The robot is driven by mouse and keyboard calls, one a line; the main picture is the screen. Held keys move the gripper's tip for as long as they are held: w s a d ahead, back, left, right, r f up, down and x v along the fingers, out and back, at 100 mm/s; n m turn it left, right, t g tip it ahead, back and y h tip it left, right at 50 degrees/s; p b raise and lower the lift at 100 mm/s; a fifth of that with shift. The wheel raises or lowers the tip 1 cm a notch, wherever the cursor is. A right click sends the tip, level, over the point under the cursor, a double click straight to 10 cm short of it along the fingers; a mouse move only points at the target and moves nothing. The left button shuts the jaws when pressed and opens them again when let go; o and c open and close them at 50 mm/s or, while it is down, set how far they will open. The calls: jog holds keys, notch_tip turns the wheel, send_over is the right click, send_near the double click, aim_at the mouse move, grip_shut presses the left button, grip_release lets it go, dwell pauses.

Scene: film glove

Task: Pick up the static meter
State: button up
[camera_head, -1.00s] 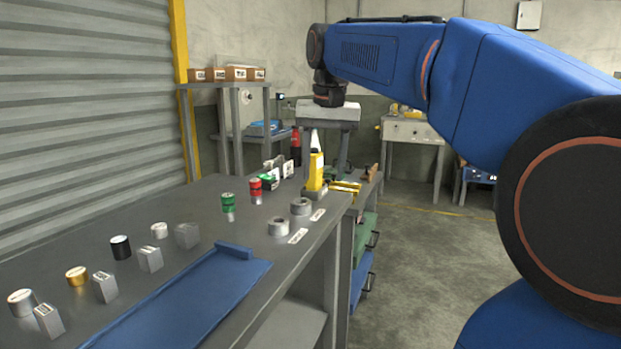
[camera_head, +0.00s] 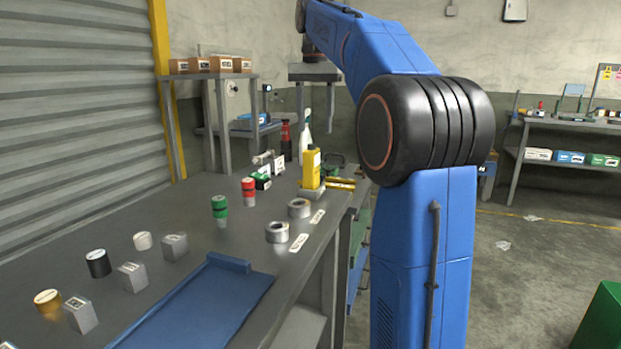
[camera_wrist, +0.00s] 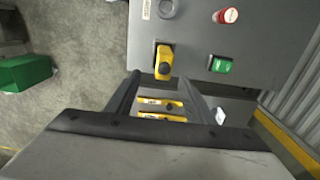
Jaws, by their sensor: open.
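A yellow upright handheld device with a dark top (camera_head: 311,168), which looks like the static meter, stands near the far right end of the grey bench (camera_head: 150,240). In the wrist view the yellow and black device (camera_wrist: 164,62) shows just past my fingertips, seen from above. My gripper (camera_head: 315,105) is open and empty, pointing down above and beyond the device in the head view. In the wrist view my gripper (camera_wrist: 163,88) has its two dark fingers spread, with yellow bars (camera_wrist: 160,110) showing below between them. The fingers do not touch the device.
A red canister (camera_head: 248,191) and a green canister (camera_head: 220,209) stand left of the device. Grey tape rolls (camera_head: 299,208), a white spray bottle (camera_head: 306,135) and a red bottle (camera_head: 285,140) are nearby. A blue tray (camera_head: 205,300) and small blocks lie nearer.

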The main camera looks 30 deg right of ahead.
aim_at(314, 149)
notch_tip(314, 149, down, 9)
jog(key=shift+r, duration=0.2)
jog(key=shift+w+a+f, duration=0.1)
jog(key=shift+a+f, duration=0.15)
jog(key=shift+f, duration=1.1)
jog(key=shift+w+a+f, duration=0.1)
jog(key=shift+a+f, duration=0.1)
jog(key=shift+f, duration=1.15)
jog(key=shift+c, duration=0.5)
grip_shut()
notch_tip(314, 149, up, 10)
jog(key=shift+r, duration=0.1)
